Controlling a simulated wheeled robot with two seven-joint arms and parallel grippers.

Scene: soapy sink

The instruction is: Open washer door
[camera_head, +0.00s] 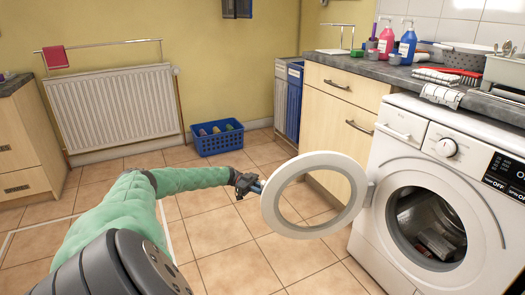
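The washer (438,235) is a white front-loading machine at the right. Its round door (352,207), a white ring with a clear centre, stands swung wide open to the left of the machine, attached near the left of the opening. The drum opening (428,228) is uncovered, and a greyish item lies inside. My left gripper (258,187), on the green-sleeved arm from the lower left, is at the door's free left edge. Its fingertips appear to touch the rim, but they are too small to tell whether they grip it. My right gripper is out of view.
A blue basket (217,138) with several items stands on the tiled floor by the back wall. Wooden cabinets (342,118) stand behind the door. Bottles and dishes crowd the counter (363,68). The tiled floor (225,235) left of the door is clear.

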